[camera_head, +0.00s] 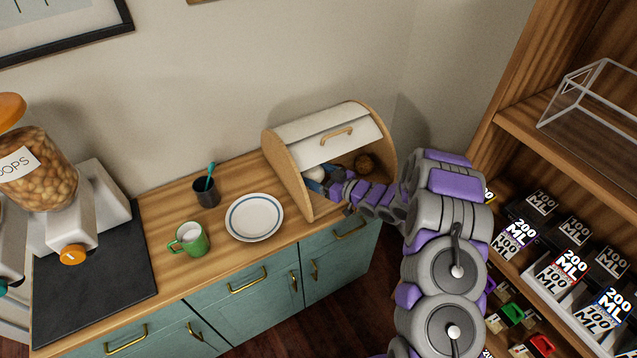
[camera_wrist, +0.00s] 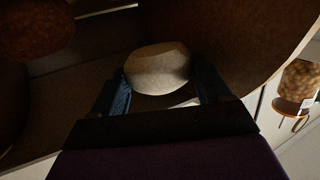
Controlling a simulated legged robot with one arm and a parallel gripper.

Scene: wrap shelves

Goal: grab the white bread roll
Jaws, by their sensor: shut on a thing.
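The white bread roll (camera_head: 316,172) is inside the wooden bread box (camera_head: 297,186), at its left side. In the wrist view the pale, rounded roll (camera_wrist: 157,68) sits between the two dark blue fingers of my gripper (camera_wrist: 160,88). My gripper (camera_head: 318,186) reaches into the box's open front from the right and is shut on the roll. The roll's underside is partly hidden by the gripper. A brown bread roll (camera_head: 364,162) lies at the right inside the box, and shows dark at the upper left in the wrist view (camera_wrist: 35,28).
The box's white lid (camera_head: 325,138) is raised above the opening. On the counter to the left are a plate (camera_head: 254,217), a green mug (camera_head: 190,240) and a dark cup (camera_head: 206,192). A shelf with boxed goods (camera_head: 560,270) stands on the right.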

